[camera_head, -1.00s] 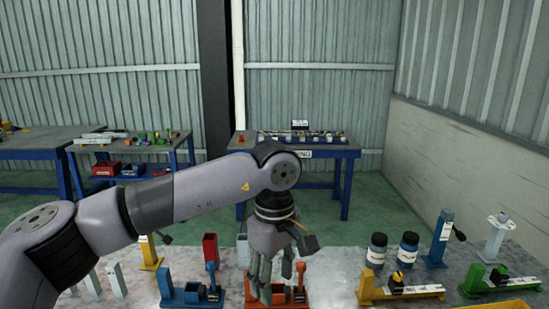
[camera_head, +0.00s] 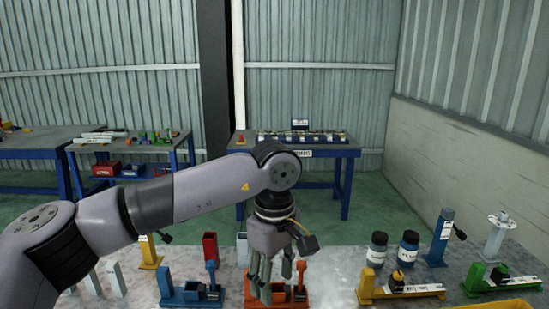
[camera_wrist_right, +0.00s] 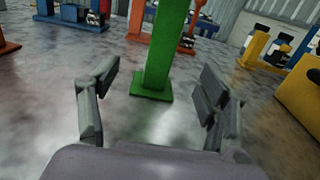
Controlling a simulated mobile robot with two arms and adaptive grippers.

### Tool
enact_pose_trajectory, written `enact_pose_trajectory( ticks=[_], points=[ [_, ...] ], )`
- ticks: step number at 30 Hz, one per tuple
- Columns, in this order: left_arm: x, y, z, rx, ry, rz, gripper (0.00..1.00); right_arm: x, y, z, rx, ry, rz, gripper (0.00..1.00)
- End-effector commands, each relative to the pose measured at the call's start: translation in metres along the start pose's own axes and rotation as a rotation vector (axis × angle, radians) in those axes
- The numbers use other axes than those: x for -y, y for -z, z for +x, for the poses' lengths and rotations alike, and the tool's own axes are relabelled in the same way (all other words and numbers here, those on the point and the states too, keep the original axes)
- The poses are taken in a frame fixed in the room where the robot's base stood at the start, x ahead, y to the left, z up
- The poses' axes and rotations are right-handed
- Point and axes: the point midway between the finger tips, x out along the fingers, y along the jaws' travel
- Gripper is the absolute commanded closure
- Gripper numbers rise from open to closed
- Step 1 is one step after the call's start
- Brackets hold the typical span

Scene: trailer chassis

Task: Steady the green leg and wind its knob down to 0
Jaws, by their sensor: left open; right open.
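The green leg (camera_wrist_right: 162,45) stands upright on a flat green foot (camera_wrist_right: 151,92) in the right wrist view; its top is cut off and its knob does not show. My right gripper (camera_wrist_right: 160,70) is open, its fingers on either side of the leg in the picture. I see no contact with the leg. My left gripper (camera_head: 268,272) hangs fingers down in the head view, open, over an orange fixture (camera_head: 298,296). I cannot make out the green leg in the head view.
A blue fixture (camera_head: 180,299) stands left of my left gripper. Two dark jars (camera_head: 377,250), a yellow fixture (camera_head: 425,290), a blue leg (camera_head: 440,240), a white post (camera_head: 495,238) and a green fixture (camera_head: 510,283) stand to the right. The bench top (camera_wrist_right: 60,110) around the green foot is clear.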

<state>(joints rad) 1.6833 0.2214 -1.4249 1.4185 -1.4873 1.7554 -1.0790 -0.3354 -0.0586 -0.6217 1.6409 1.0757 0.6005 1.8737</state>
Motion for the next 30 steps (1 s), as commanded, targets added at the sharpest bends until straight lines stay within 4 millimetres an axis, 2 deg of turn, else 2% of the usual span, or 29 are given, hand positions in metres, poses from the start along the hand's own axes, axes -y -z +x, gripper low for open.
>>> enact_pose_trajectory(
  ticks=[5, 13, 17, 20, 30],
  points=[
    [0.0, 0.0, 0.0, 0.0, 0.0, 0.0, 0.51, 0.0, 0.0, 0.0, 0.0, 0.0, 0.0, 0.17],
    [0.0, 0.0, 0.0, 0.0, 0.0, 0.0, 0.51, 0.0, 0.0, 0.0, 0.0, 0.0, 0.0, 0.17],
    [0.0, 0.0, 0.0, 0.0, 0.0, 0.0, 0.51, 0.0, 0.001, -0.008, -0.001, 0.0, 0.0, 0.17],
    [0.0, 0.0, 0.0, 0.0, 0.0, 0.0, 0.51, 0.0, 0.001, -0.024, -0.003, -0.002, 0.0, 0.17],
    [0.0, 0.0, 0.0, 0.0, 0.0, 0.0, 0.51, 0.0, 0.001, -0.094, -0.004, -0.002, 0.001, 0.17]
  ],
)
